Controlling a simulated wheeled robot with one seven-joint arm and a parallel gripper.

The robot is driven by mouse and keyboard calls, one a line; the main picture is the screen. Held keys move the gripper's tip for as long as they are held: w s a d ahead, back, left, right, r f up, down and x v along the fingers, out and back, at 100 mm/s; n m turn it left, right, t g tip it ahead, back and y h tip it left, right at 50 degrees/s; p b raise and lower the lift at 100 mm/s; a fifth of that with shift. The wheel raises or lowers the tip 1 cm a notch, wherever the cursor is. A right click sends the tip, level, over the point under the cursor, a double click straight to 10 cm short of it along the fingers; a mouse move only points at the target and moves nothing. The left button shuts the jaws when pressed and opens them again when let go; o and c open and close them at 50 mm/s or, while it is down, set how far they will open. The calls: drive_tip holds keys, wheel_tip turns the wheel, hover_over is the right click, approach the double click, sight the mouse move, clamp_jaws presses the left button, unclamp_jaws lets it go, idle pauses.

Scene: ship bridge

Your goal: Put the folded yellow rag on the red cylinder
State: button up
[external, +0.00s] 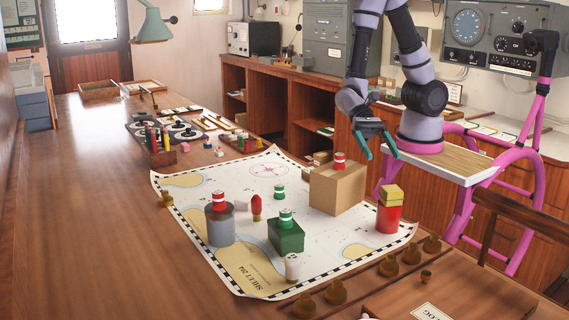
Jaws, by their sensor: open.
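The folded yellow rag (391,194) rests on top of the red cylinder (389,219). The cylinder stands upright near the right corner of the chart. My gripper (379,156) is open and empty, with its teal fingers pointing down. In the picture it is above and slightly left of the rag, apart from it. Nothing hides the rag or the front of the cylinder.
A cardboard box (337,188) with a red-and-white piece on it stands left of the cylinder. A green box (286,236) and a grey cylinder (220,228) stand farther left on the chart (268,170). Brass knobs line the chart's front right edge.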

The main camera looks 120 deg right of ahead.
drive_tip(key=s+d+r+n+g+h, duration=0.2)
drive_tip(key=s+d+r+n+h, duration=0.15)
drive_tip(key=s+r+n, duration=0.65)
drive_tip(key=s+d+r+n+t+h, duration=0.3)
drive_tip(key=d+r+n+t+h, duration=0.2)
drive_tip(key=d+r, duration=0.4)
wheel_tip(320, 180, up, 3)
drive_tip(key=shift+s+d+f+n+h, duration=0.2)
drive_tip(key=shift+n+h, duration=0.6)
drive_tip(key=shift+h, duration=0.15)
